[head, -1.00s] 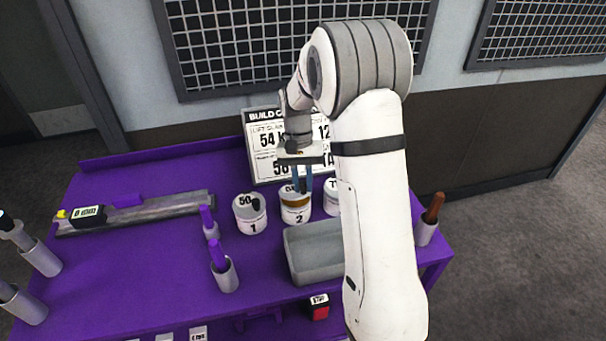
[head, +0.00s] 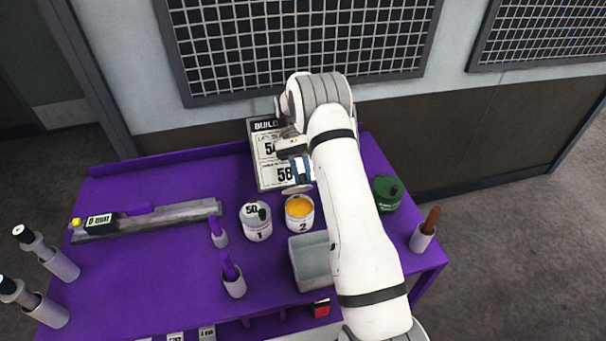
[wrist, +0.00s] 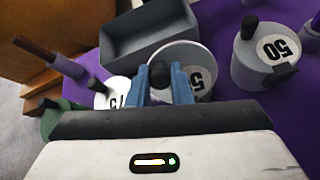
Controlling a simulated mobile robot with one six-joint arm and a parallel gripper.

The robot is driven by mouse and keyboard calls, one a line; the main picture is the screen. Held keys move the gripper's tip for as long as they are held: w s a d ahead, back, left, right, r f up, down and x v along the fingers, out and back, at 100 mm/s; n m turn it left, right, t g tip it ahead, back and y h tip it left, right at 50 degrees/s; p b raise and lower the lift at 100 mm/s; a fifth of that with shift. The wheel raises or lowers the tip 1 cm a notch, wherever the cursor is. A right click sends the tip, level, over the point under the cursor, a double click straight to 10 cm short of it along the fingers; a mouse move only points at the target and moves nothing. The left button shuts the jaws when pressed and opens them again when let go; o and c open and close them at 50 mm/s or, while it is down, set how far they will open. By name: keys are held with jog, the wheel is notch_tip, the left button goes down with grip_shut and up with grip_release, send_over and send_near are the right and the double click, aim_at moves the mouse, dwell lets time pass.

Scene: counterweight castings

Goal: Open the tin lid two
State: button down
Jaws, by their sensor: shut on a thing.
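Tin two (head: 299,214) is a white tin marked 2. It stands open on the purple bench, with orange-yellow contents showing. Its round grey lid (head: 296,190) is off, hanging above and behind the tin. My gripper (head: 301,171) is shut on the lid's black knob. In the wrist view the blue fingers of my gripper (wrist: 160,85) close around the knob, and the lid (wrist: 185,55) spreads beyond them, its printed number partly covered. My arm hides part of the bench to the right of the tin.
Tin one (head: 257,224), lidded and marked 50, stands left of tin two. A grey tray (head: 309,262) lies in front. A green tin (head: 387,194) stands right of my arm. A build card (head: 265,150) leans behind. Another white lid (wrist: 113,95) shows in the wrist view.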

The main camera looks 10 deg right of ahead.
jog(key=shift+w, duration=0.15)
dwell(0.3)
jog(key=c, duration=1.3)
grip_release()
